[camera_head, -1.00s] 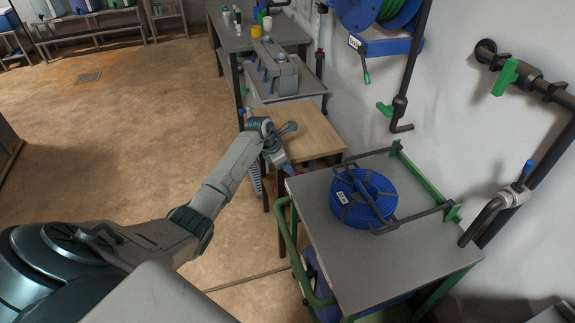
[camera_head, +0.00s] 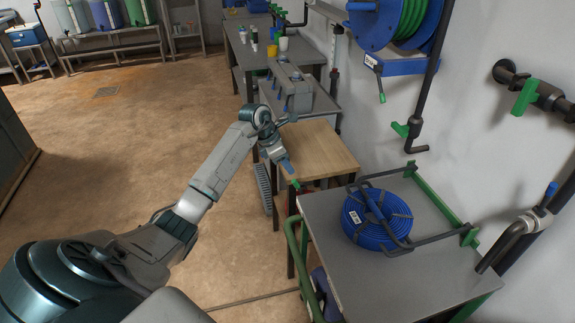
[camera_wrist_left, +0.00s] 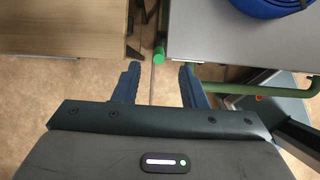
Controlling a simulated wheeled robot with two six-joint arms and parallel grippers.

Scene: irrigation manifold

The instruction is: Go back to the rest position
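My left arm comes in from the lower left of the head view. Its gripper (camera_head: 291,172) points down near the gap between the wooden table (camera_head: 318,152) and the grey cart top (camera_head: 365,270). In the left wrist view the two blue fingers of the left gripper (camera_wrist_left: 158,80) are apart, with only floor between them. The gripper is open and empty. The cart's green rail end (camera_wrist_left: 159,51) shows just beyond the fingertips. My right gripper is in neither view.
A grey block-shaped unit (camera_head: 290,88) sits on a bench behind the wooden table. Wall pipes and a hose reel (camera_head: 385,22) are at the right. Open brown floor (camera_head: 110,150) lies to the left.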

